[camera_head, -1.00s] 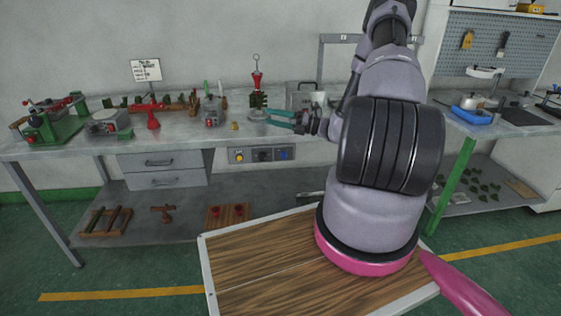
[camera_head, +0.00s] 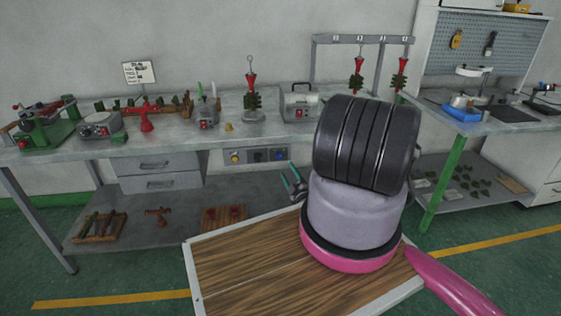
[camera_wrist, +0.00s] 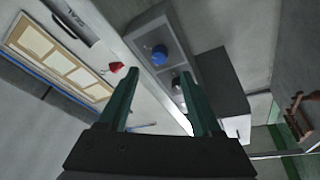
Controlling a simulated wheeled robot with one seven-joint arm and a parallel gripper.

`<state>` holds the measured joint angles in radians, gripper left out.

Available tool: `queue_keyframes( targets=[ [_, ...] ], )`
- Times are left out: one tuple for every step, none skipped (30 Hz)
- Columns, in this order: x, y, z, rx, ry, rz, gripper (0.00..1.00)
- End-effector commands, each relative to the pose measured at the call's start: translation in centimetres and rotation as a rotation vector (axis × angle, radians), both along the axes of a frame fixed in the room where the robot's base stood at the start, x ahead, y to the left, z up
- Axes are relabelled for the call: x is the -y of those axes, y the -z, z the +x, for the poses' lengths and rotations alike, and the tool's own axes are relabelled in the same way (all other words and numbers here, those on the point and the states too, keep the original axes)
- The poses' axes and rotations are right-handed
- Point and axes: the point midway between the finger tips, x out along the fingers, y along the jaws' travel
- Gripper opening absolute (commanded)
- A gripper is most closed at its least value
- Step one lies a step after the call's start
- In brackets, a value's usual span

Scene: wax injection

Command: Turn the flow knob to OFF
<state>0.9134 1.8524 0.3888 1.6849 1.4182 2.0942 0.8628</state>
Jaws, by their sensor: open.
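A grey control panel (camera_head: 256,156) hangs under the front edge of the bench. It carries a yellow knob (camera_head: 236,157), a dark middle knob (camera_head: 258,156) and a blue knob (camera_head: 280,155). Their labels are too small to read, so I cannot tell which is the flow knob or its setting. My gripper (camera_head: 290,172), with teal fingers, is open and empty, low in front of the bench and below right of the panel. In the wrist view the blue knob (camera_wrist: 159,55) and a dark knob (camera_wrist: 178,82) show beyond and between my fingers (camera_wrist: 160,76), apart from them.
The bench top (camera_head: 170,142) holds a red-and-green wax tree (camera_head: 251,97) and a grey box machine (camera_head: 299,103). Drawers (camera_head: 160,170) stand left of the panel. A lower shelf (camera_head: 185,200) lies beneath. My arm hides part of the bench's right side.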

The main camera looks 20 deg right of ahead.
Motion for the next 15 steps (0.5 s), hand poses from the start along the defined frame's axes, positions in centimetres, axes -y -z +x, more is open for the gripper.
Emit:
queue_keyframes(
  targets=[
    [0.0,-0.3,1.1,0.003,-0.002,-0.005,0.66],
    [0.0,-0.5,1.7,0.003,-0.003,-0.004,0.66],
    [0.0,-0.7,2.5,0.003,-0.003,-0.005,0.66],
    [0.0,-0.8,3.0,0.004,-0.004,-0.004,0.66],
    [0.0,-0.9,3.6,0.003,-0.003,-0.005,0.66],
    [0.1,-1.0,4.3,0.003,-0.003,-0.006,0.66],
    [0.1,-1.1,4.8,0.002,-0.003,-0.005,0.66],
    [0.0,-1.2,5.2,0.003,-0.003,-0.005,0.66],
    [0.1,-1.4,5.8,0.004,-0.001,-0.005,0.66],
    [0.2,-1.4,6.2,0.003,-0.002,-0.005,0.66],
    [0.1,-1.5,6.5,0.003,-0.002,-0.005,0.66],
    [0.2,-1.6,6.9,0.003,-0.002,-0.005,0.66],
    [0.2,-1.6,7.1,0.003,-0.002,-0.004,0.66],
    [0.2,-1.7,7.3,0.003,-0.002,-0.004,0.66],
    [0.2,-1.7,7.5,0.002,-0.002,-0.002,0.66]
  ],
)
